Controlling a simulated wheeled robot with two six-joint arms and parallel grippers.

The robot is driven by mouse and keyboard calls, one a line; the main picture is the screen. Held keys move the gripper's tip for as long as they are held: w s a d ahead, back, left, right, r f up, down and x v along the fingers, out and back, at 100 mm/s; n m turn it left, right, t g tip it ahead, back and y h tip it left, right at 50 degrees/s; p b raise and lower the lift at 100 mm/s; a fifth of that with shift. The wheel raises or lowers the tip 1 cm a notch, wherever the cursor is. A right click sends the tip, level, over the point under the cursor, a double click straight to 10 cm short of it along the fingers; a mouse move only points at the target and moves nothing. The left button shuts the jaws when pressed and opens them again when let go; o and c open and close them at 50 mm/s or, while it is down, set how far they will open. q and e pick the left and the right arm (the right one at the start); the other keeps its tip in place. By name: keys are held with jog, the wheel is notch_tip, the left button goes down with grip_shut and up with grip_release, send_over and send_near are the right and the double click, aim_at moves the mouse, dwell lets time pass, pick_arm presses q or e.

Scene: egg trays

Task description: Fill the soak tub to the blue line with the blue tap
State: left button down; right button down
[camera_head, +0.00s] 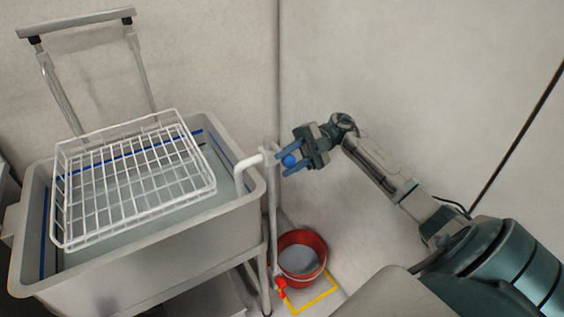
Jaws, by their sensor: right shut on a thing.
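The grey soak tub (180,229) stands at the left with pale water (228,190) in it. A blue line (45,225) runs along its inner walls, and the water surface looks lower than the line. A white spout (249,162) reaches over the tub's right rim from an upright pipe (271,200). My right gripper (287,164) is shut on the blue tap (289,161) at the top of the pipe. Whether water runs from the spout cannot be made out. My left gripper is not in view.
A white wire basket (135,180) sits tilted over the tub, below a grey lifting frame (80,24). A red bucket (302,240) stands on the floor by a yellow marking (316,301). A red tap (281,287) is low on the pipe. Walls close off the back.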

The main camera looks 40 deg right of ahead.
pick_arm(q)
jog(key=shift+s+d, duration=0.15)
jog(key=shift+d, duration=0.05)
pick_arm(e)
jog(key=c, duration=1.1)
grip_release()
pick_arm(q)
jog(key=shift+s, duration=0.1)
pick_arm(e)
jog(key=shift+d, duration=0.25)
pick_arm(q)
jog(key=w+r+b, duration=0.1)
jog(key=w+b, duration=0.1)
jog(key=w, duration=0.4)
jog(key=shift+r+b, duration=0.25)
jog(key=shift+b, duration=0.15)
pick_arm(e)
jog(key=shift+w+d, duration=0.2)
jog(key=shift+d, duration=1.6)
jog(key=shift+w+d, duration=0.15)
jog(key=shift+d, duration=1.6)
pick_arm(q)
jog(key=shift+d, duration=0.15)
